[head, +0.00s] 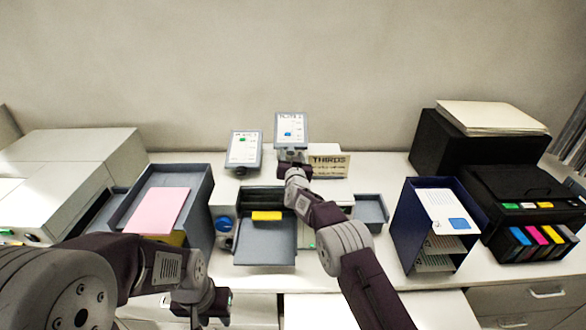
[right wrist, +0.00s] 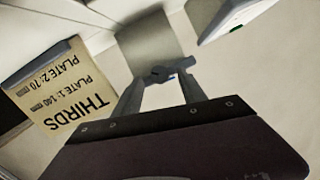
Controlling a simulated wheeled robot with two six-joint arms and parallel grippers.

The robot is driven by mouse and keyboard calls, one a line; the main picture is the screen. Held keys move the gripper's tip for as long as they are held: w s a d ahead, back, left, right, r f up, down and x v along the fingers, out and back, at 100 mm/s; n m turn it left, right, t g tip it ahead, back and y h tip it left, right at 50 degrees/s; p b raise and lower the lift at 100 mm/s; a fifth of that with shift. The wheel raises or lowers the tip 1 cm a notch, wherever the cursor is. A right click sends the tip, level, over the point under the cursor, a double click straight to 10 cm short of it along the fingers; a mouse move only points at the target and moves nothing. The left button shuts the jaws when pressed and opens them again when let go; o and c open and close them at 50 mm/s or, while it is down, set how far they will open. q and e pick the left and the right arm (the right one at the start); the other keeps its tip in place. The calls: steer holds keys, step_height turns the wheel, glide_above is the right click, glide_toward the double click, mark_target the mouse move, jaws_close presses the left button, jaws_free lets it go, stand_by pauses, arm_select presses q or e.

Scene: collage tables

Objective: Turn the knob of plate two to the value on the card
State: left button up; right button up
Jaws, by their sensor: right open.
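The tan card (head: 328,166) stands on the table at the back. In the right wrist view the card (right wrist: 60,85) appears upside down and reads THIRDS, plate 1: 140 mm, plate 2: 70 mm. Two tilted grey panels stand beside it: one with a blue mark (head: 291,129) and one with a green mark (head: 243,150). Their headings are too blurred to read surely. My right gripper (right wrist: 160,92) is open, its fingers on either side of a small dark grey part (right wrist: 160,73), perhaps a knob; contact is unclear. My left gripper (head: 208,303) is low at the front, away from the panels.
A grey machine with a tray (head: 264,250) and a blue knob (head: 223,224) stands at centre. A grey bin (head: 205,190) with pink paper (head: 158,210) is to the left. A blue holder (head: 402,225) and a black printer (head: 520,190) are to the right.

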steer(key=s+b, duration=0.4)
steer(key=s, duration=0.3)
steer(key=shift+s+d+r+b, duration=0.3)
steer(key=shift+s+r+b, duration=0.05)
steer(key=shift+b, duration=0.05)
